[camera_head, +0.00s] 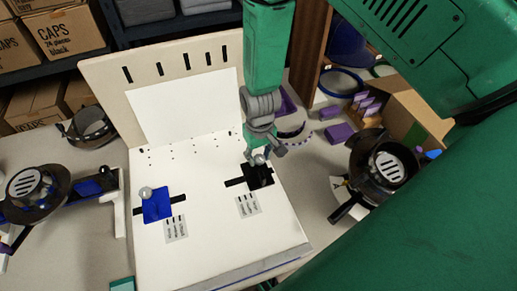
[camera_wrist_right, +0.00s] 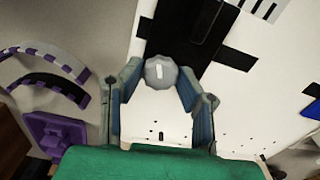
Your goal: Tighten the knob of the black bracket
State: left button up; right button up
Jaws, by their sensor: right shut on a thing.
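The black bracket (camera_head: 259,178) sits on the white board (camera_head: 205,222), right of its middle. Its grey round knob (camera_wrist_right: 160,72) with a white mark shows between my right fingertips in the right wrist view. My right gripper (camera_head: 262,157) comes down from above and is shut on the knob; it also shows in the right wrist view (camera_wrist_right: 161,80). The fingers partly hide the knob in the head view. A blue bracket (camera_head: 157,205) with its own grey knob (camera_head: 146,192) sits on the board's left. My left gripper is not seen.
A cream upright panel (camera_head: 110,70) stands at the board's back. Black round devices stand at left (camera_head: 33,196) and right (camera_head: 385,167) of the board. Purple pieces (camera_head: 338,133) and an open cardboard box (camera_head: 412,110) lie at the right.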

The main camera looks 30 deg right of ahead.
aim_at(259, 158)
jog(key=shift+s+m+p, duration=0.2)
jog(key=shift+m+p, duration=0.6)
jog(key=shift+m, duration=1.2)
jog(key=shift+f, duration=0.1)
jog(key=o, duration=0.9)
jog(key=shift+c, duration=0.2)
jog(key=shift+w+r, duration=0.15)
jog(key=shift+r, duration=0.4)
notch_tip(259, 158, up, 11)
jog(key=shift+f, duration=0.1)
jog(key=shift+a, duration=0.1)
